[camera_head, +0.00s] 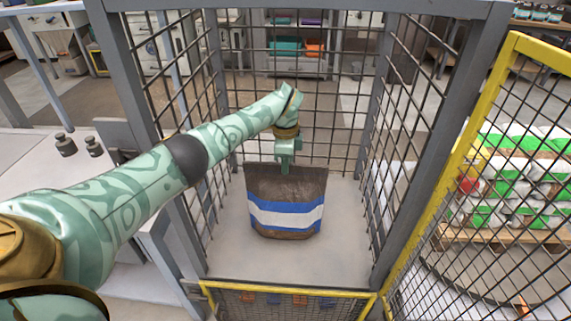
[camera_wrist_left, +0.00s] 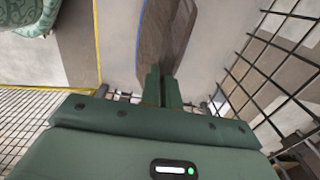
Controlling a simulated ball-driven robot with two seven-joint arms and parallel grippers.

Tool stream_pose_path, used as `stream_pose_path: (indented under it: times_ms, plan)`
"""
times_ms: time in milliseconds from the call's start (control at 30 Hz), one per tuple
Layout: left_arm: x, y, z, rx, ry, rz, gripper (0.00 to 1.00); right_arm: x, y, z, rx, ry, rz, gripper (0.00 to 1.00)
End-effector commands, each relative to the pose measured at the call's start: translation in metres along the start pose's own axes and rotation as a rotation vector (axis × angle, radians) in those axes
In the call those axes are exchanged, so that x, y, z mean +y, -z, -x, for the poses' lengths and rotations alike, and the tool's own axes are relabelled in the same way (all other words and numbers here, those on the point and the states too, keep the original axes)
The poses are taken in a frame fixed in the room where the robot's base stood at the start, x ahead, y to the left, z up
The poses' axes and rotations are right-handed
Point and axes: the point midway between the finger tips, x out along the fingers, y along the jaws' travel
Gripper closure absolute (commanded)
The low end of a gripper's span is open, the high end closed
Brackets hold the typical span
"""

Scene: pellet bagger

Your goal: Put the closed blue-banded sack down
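The blue-banded sack (camera_head: 287,200) is brown with a blue, white and blue band. It is upright inside the wire cage, over the grey floor plate (camera_head: 240,262). Its top edge looks flat and closed. My left gripper (camera_head: 287,168) is at the middle of that top edge, coming down from above, and is shut on it. In the left wrist view the fingers (camera_wrist_left: 161,84) are close together at the near end of the sack (camera_wrist_left: 165,40), which shows as a narrow brown strip. I cannot tell whether the sack's bottom touches the plate. My right gripper is not in view.
Mesh cage walls with grey posts (camera_head: 405,160) stand on both sides and behind. A low yellow-framed barrier (camera_head: 290,290) crosses the front. A yellow-framed mesh panel (camera_head: 470,130) stands at right, with stacked green-and-white sacks (camera_head: 515,175) behind it. Two small weights (camera_head: 66,145) are on the left table.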

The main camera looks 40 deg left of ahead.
Motion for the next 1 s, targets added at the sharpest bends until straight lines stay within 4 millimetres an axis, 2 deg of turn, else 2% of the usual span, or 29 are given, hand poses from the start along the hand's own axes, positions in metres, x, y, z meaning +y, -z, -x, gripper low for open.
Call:
stream_pose_path:
  times_ms: [33, 133, 467, 567, 833, 1000]
  plan:
    - [-0.001, 0.0, 0.0, 0.002, 0.002, 0.0, 1.0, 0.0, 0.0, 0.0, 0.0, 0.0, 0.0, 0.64]
    - [0.0, 0.0, -0.001, 0.0, 0.0, 0.001, 0.74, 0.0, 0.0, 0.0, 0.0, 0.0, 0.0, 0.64]
    - [0.0, 0.0, 0.002, 0.0, 0.001, 0.001, 0.74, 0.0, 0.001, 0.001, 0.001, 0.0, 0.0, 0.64]
    - [0.0, 0.0, 0.017, 0.001, 0.003, 0.001, 0.74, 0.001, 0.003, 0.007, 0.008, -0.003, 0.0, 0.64]
    - [-0.001, -0.001, 0.083, 0.002, 0.007, 0.001, 0.74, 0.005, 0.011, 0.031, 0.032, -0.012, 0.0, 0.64]
    - [0.0, 0.0, 0.111, 0.001, 0.004, 0.001, 0.74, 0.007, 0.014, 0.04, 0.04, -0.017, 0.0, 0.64]
